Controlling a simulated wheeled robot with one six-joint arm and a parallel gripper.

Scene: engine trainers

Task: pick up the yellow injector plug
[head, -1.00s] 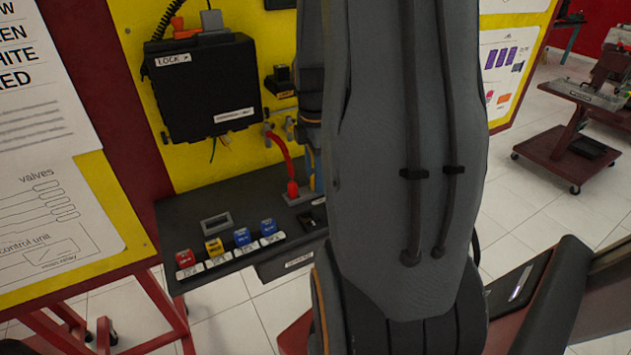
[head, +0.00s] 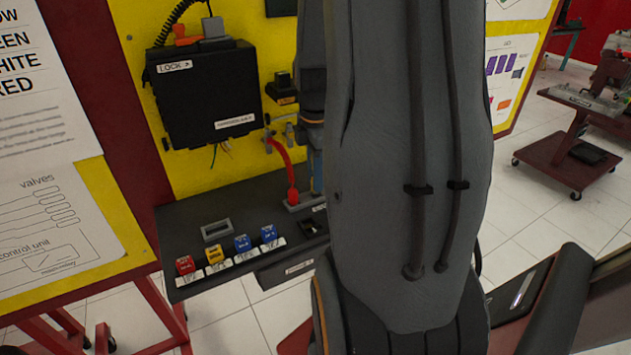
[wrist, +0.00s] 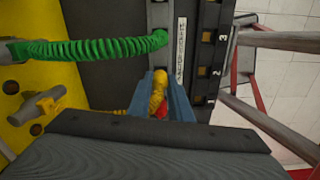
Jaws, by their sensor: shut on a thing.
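The yellow injector plug (wrist: 158,78) shows in the wrist view between the blue fingers of my gripper (wrist: 160,86). Its coiled yellow cable (wrist: 156,98) runs back between the fingers toward the camera. My gripper is shut on the plug, close above the dark panel with its light rail (wrist: 162,18). I cannot tell whether the plug's end still touches the rail. In the head view my arm hides the plug and most of the gripper; a narrow blue part, likely a finger, shows beside the arm (head: 317,172).
A green coiled cable (wrist: 95,46) reaches the rail just beyond the gripper. A red cable (head: 282,160) stands on the dark shelf (head: 185,220). Numbered slots (wrist: 203,72) lie right of the fingers. A black box (head: 207,95) hangs on the yellow board.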

